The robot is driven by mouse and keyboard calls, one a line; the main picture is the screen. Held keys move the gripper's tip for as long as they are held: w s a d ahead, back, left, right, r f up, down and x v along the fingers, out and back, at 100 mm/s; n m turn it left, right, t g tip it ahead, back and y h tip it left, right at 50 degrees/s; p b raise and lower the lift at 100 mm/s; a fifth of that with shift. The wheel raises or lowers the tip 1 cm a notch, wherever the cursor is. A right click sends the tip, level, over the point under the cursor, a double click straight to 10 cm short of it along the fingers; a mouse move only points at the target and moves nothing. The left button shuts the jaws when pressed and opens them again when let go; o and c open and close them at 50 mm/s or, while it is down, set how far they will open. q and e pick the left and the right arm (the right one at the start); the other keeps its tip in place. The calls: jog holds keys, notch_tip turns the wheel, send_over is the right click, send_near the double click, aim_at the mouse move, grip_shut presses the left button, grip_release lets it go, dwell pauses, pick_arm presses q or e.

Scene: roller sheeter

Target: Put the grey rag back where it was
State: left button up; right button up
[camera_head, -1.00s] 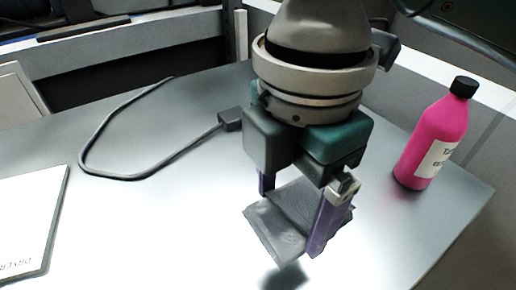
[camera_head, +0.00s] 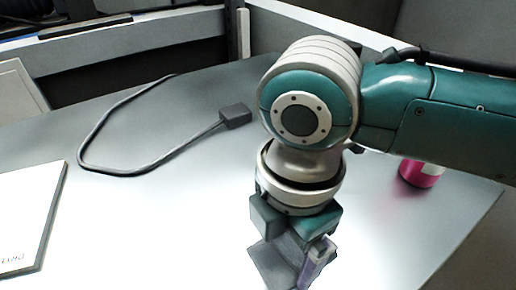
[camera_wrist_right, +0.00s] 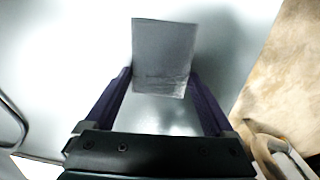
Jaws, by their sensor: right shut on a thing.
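The grey rag (camera_head: 268,264) is a flat, folded-looking square, held low near the bottom edge of the head view. My right gripper (camera_head: 292,268) points down and is shut on it. In the wrist view the rag (camera_wrist_right: 163,50) sits between the two purple fingers of the gripper (camera_wrist_right: 160,82) and sticks out past their tips. I cannot tell whether the rag touches the table. My left gripper is not in view.
The grey table (camera_head: 180,215) is bare around the gripper. A black cable with a plug (camera_head: 235,115) lies behind it to the left. A white booklet (camera_head: 25,215) lies at the left. A pink bottle (camera_head: 420,174) at the right is mostly hidden by my arm.

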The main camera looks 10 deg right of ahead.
aim_at(284, 252)
jog(key=o, duration=1.3)
jog(key=shift+f, duration=0.1)
notch_tip(284, 252, up, 12)
jog(key=p, duration=0.2)
jog(key=s+a+f+m+t+y, duration=0.1)
jog(key=s+a+f+m+y, duration=0.1)
jog(key=s+a+m+y, duration=0.4)
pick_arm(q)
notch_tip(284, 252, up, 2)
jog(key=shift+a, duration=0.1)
pick_arm(e)
jog(key=s+d+f+m+t+h, duration=0.1)
jog(key=s+d+m+h, duration=0.2)
jog(key=d+m, duration=0.4)
jog(key=s+d+f+m+t+h, duration=0.1)
jog(key=s+d+f+m+h, duration=0.1)
jog(key=d+m, duration=0.5)
jog(key=d, duration=0.2)
jog(key=shift+s+d+t+h, duration=0.3)
jog(key=shift+s+h, duration=0.1)
